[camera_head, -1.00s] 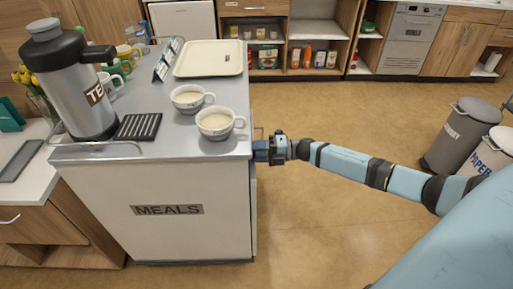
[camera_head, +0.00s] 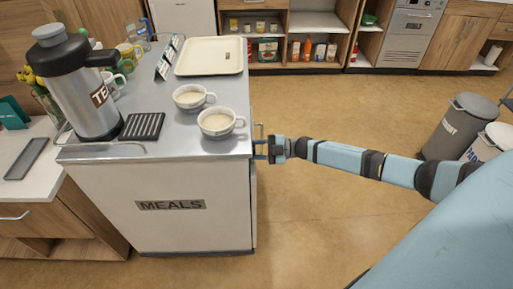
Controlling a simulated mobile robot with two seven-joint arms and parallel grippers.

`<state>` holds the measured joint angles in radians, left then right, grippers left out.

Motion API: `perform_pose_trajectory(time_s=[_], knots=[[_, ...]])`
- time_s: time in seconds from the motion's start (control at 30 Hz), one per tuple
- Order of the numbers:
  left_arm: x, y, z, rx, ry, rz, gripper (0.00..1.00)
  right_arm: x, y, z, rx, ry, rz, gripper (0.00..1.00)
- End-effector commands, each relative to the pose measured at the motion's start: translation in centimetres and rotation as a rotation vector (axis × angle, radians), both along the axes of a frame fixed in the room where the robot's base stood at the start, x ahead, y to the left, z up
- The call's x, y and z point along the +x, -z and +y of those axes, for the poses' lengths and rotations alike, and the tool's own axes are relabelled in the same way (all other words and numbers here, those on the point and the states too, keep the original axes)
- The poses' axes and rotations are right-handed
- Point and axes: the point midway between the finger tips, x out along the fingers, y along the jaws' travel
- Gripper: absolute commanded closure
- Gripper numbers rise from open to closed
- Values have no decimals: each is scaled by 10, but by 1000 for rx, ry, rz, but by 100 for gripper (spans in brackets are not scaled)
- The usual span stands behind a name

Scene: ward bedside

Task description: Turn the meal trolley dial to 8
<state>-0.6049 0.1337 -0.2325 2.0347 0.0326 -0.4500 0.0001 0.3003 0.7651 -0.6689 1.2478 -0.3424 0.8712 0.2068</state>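The meal trolley (camera_head: 110,225) stands at the left with its "MEALS" plate facing me. No dial is visible on the faces I can see; its right side is almost edge-on and mostly hidden. My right gripper (camera_head: 259,149) is at the trolley's right side, just below the top edge. Its blue fingers point left at that side and appear spread apart. Whether they touch anything there is hidden. My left gripper is not in the picture.
On the trolley top are a tea urn (camera_head: 85,85), a black drip grid (camera_head: 142,126), two filled cups (camera_head: 217,122) (camera_head: 190,97) and a cream tray (camera_head: 209,57). Bins (camera_head: 455,125) stand at the right. The floor (camera_head: 330,215) between is clear.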

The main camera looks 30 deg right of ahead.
Motion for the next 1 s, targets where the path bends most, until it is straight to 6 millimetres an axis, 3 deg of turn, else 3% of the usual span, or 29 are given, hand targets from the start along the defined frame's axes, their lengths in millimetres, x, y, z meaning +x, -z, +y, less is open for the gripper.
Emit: perform_pose_trajectory(time_s=[0.63, 0.67, 0.73, 1.0], knots=[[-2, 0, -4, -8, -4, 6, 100, 0, 0, 0, 25, 1, 41, 84], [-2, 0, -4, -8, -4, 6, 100, 0, 0, 0, 25, 1, 41, 53], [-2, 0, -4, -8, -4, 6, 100, 0, 0, 0, 25, 1, 41, 37], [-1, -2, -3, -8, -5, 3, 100, 0, 0, -1, 25, 1, 41, 35]])
